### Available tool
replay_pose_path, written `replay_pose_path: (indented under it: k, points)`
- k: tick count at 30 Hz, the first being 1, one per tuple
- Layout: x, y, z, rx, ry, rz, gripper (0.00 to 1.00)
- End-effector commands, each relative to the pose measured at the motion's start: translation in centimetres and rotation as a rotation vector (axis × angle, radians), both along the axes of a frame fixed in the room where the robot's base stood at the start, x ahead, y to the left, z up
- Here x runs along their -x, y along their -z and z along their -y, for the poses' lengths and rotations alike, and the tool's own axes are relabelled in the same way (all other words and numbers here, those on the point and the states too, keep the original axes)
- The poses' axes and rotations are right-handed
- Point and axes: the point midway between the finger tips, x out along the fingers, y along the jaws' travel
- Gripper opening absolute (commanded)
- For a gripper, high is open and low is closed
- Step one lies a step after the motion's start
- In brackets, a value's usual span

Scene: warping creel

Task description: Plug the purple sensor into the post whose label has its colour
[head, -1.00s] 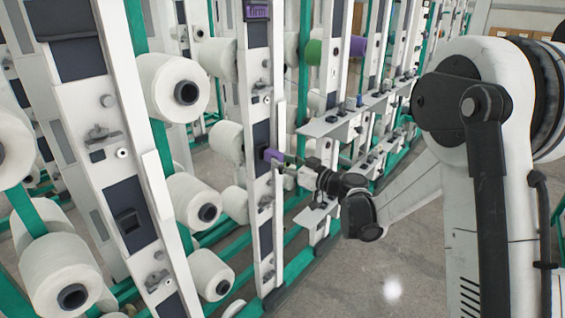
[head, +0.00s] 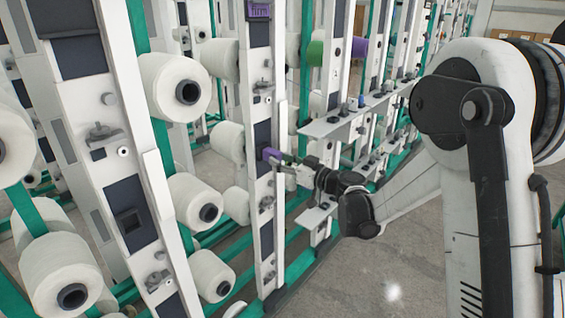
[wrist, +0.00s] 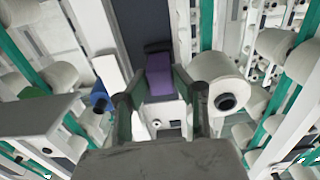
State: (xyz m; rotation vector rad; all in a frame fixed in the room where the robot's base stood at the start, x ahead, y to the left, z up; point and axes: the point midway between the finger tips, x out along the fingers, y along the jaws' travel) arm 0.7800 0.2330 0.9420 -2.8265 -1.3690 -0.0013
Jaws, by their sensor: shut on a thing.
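The purple sensor (head: 271,154) is in my gripper (head: 284,160), at the dark panel of a white post (head: 260,100) in the head view. That post has a purple label (head: 258,11) near its top. In the wrist view the sensor (wrist: 160,82) lies between my two fingertips (wrist: 158,88), its far end against the dark panel (wrist: 146,22). My gripper is shut on it. How deep the sensor sits in the panel cannot be told.
White yarn bobbins (head: 172,87) stand out from the posts on both sides. A green bobbin (head: 314,53) and a purple bobbin (head: 359,47) are behind, to the right. Grey shelves (head: 333,127) jut out right of the gripper. The floor aisle (head: 380,270) is clear.

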Motion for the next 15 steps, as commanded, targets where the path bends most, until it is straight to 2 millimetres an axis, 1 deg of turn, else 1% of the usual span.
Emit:
replay_pose_path:
  k: [15]
  points:
    - [-0.24, 0.02, -0.28, 0.0, 0.001, 0.0, 0.01]
